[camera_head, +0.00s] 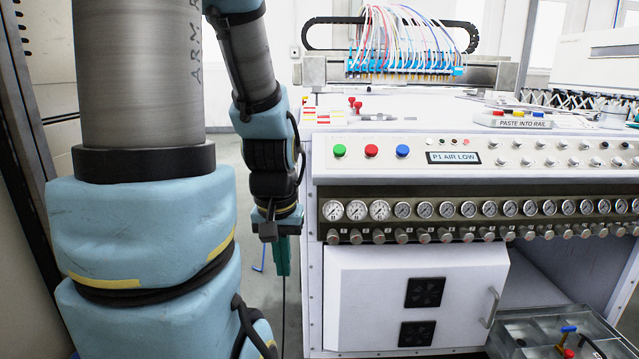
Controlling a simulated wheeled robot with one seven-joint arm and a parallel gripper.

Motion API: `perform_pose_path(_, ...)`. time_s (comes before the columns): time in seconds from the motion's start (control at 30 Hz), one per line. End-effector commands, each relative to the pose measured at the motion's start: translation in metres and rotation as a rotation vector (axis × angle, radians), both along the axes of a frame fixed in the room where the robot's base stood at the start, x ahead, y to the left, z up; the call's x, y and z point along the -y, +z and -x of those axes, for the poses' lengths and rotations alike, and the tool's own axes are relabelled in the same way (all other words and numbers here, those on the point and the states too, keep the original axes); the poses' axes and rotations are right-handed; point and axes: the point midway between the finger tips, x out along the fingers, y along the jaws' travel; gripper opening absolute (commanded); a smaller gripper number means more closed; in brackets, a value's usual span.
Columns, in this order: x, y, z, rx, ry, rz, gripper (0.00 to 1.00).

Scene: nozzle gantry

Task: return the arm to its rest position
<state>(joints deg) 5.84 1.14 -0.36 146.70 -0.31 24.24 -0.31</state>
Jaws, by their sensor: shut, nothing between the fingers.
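My arm hangs at the left of the head camera view, in grey links and light blue padded covers. Its far part reaches down to my gripper (279,245), which points downward just left of the console's front left edge. My gripper is shut, with nothing seen held between its fingers. A narrow green part shows at its lower end, and a thin dark cable runs down below it. The gripper is small and dark here, so finer detail is hard to make out. It appears apart from the console.
A white console (415,295) with gauges, knobs and coloured buttons fills the right. A nozzle gantry (405,68) with coloured tubes stands on top. An open grey bin (540,325) holds loose parts at lower right.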

Motion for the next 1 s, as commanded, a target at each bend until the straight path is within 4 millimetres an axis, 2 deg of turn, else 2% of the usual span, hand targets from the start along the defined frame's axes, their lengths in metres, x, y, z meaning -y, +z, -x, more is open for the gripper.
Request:
perform_pose_path(0.03,0.000,0.034,0.000,0.000,-0.001,0.000,0.00)
perform_pose_path(0.7,0.000,0.243,0.000,0.001,-0.002,0.000,0.00)
perform_pose_path(0.83,0.000,0.270,0.000,0.001,-0.002,0.000,0.00)
perform_pose_path(1.0,0.000,0.284,0.000,0.001,-0.002,0.000,0.00)
